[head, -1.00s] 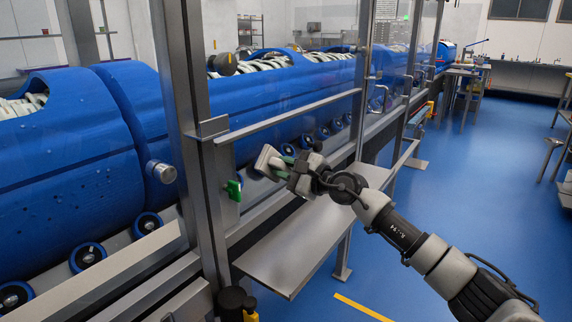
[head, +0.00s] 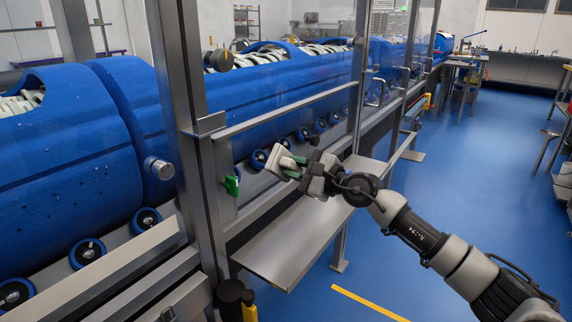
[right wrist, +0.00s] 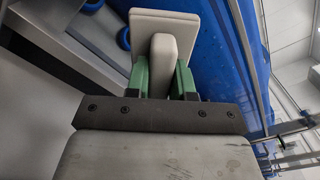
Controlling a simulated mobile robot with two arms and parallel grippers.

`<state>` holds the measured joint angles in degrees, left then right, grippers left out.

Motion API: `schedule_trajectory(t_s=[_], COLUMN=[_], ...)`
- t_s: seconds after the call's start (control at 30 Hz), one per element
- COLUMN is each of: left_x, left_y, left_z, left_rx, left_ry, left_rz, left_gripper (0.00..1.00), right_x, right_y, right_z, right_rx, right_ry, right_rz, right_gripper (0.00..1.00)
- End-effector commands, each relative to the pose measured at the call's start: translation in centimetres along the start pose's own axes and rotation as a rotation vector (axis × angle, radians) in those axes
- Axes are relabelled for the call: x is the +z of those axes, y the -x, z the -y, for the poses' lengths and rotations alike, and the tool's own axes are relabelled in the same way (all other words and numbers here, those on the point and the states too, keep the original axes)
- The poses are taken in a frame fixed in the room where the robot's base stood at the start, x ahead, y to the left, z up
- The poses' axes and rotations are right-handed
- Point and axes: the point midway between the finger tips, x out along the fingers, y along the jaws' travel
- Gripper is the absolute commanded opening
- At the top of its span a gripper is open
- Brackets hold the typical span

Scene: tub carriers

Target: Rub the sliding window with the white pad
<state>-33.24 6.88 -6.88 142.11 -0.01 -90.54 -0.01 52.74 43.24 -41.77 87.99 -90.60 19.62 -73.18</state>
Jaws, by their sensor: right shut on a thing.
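The white pad (head: 283,160) has a flat plate with a grip block behind it. My right gripper (head: 296,170) is shut on it, and its green fingers hold the pad's block in the right wrist view (right wrist: 162,60). The sliding window (head: 285,85) is a clear pane in a grey metal frame, with a horizontal bar across it and blue machinery visible through it. The pad is in front of the pane, below the bar; whether it touches the glass I cannot tell. My left gripper is not in view.
A grey metal shelf (head: 285,255) sticks out below the pad. A thick grey post (head: 180,90) and a green latch (head: 231,185) stand to the left. A black-capped post (head: 230,294) is at the bottom. The blue floor to the right is open.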

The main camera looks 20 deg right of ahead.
Motion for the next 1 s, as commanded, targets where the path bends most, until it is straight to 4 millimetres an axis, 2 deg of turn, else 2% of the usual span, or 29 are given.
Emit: schedule_trajectory(t_s=[0.2, 0.67, 1.0], left_x=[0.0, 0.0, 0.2], left_y=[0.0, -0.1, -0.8], left_z=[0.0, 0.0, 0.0], left_rx=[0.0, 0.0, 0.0], left_ry=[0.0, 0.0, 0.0], left_rz=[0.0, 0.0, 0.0], left_gripper=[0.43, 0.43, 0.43], right_x=[0.0, 0.0, 0.0], right_y=[1.8, 2.4, 5.0], right_z=[0.0, 0.0, -0.1], right_rx=[0.001, 0.0, 0.001], right_ry=[0.002, 0.001, 0.001], right_rz=[0.0, 0.0, 0.0], right_gripper=[0.04, 0.04, 0.04])
